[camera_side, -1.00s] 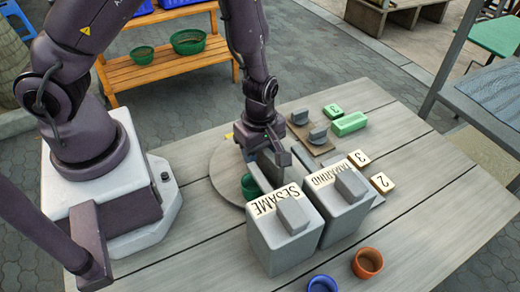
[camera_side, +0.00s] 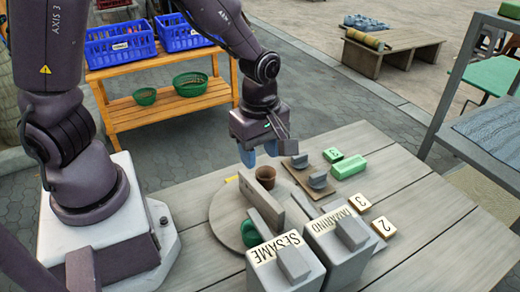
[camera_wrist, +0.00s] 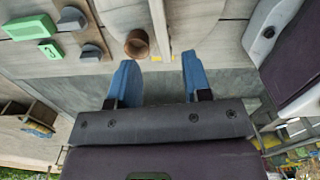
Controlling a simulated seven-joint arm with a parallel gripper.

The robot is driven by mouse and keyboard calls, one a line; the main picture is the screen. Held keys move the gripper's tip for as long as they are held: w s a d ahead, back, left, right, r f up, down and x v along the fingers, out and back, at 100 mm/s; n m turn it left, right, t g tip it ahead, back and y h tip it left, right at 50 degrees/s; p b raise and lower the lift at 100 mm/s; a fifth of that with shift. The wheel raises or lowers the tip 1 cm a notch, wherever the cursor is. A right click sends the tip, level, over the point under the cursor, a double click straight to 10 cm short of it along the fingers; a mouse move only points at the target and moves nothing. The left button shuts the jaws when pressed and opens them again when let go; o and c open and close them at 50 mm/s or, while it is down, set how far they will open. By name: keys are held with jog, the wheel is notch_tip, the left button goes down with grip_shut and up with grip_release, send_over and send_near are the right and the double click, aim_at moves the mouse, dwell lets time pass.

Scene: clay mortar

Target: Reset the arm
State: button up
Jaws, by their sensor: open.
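My gripper (camera_side: 260,154) is raised above the far edge of the table, open and empty. Its two blue fingers stand apart in the wrist view (camera_wrist: 158,78), with nothing between them. A small brown cup (camera_side: 265,176) stands on the round grey board (camera_side: 224,218), beside an upright grey slab (camera_side: 261,203). The cup also shows in the wrist view (camera_wrist: 137,43), past the fingertips and apart from them.
Grey boxes marked SESAME (camera_side: 286,264) and TAMARIND (camera_side: 345,245) stand at the front. Number tiles (camera_side: 358,202), a green block (camera_side: 349,167) and a small board with grey knobs (camera_side: 308,178) lie to the right. A wooden shelf (camera_side: 165,106) with blue crates stands behind.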

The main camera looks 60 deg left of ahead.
jog(key=s+a+r+m+t, duration=0.2)
jog(key=s+r+m, duration=0.3)
jog(key=r+m, duration=0.4)
jog(key=s+a+r+m+t, duration=0.2)
jog(key=s+r+m, duration=0.3)
jog(key=r+m, duration=0.4)
jog(key=shift+s+a+r+m+t, duration=0.15)
jog(key=shift+s+a+m+t, duration=0.1)
jog(key=shift+m+t, duration=0.5)
